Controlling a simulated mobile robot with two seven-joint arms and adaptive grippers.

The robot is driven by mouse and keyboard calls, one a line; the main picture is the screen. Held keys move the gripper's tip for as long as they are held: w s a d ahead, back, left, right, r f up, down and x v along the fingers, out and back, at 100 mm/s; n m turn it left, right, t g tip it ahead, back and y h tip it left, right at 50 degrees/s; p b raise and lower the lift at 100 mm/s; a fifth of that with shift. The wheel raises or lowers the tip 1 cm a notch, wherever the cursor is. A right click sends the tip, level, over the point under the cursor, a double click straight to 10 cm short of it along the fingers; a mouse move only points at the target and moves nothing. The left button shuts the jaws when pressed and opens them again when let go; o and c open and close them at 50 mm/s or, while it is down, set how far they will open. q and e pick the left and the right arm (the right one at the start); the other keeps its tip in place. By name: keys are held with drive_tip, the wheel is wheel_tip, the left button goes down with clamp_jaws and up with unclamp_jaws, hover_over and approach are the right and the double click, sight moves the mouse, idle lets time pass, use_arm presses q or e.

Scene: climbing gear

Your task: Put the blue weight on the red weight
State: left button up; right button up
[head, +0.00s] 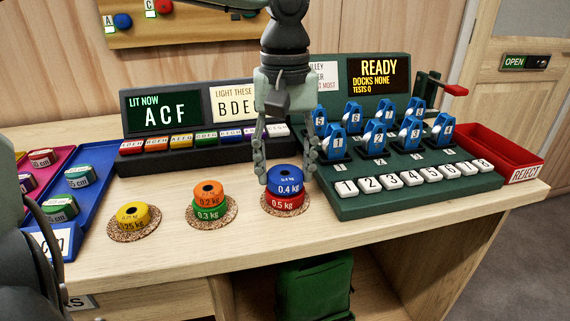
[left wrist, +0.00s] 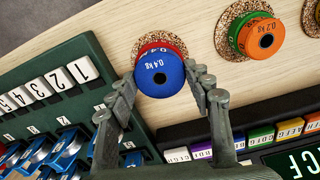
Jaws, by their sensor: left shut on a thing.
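The blue weight (head: 286,181), marked 0.4 kg, sits on top of the red weight (head: 285,201), marked 0.5 kg, which stands on a round cork mat (head: 269,208). In the left wrist view the blue weight (left wrist: 160,76) covers most of the red weight (left wrist: 155,47), with a red rim showing. My left gripper (head: 284,170) reaches down from above with a finger on either side of the blue weight, shut on it. My left gripper also shows in the left wrist view (left wrist: 163,82). My right gripper is not in view.
An orange weight (head: 209,191) on a green one (head: 208,213) and a yellow weight (head: 133,215) stand on mats to the left. A green rack (head: 420,185) with blue devices is close on the right. A red reject bin (head: 500,150) lies beyond it.

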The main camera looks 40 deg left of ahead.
sight(285, 173)
use_arm(q)
drive_tip(key=shift+f, duration=0.2)
drive_tip(key=o, duration=1.5)
drive_tip(key=shift+r, duration=0.1)
wheel_tip(285, 173, up, 12)
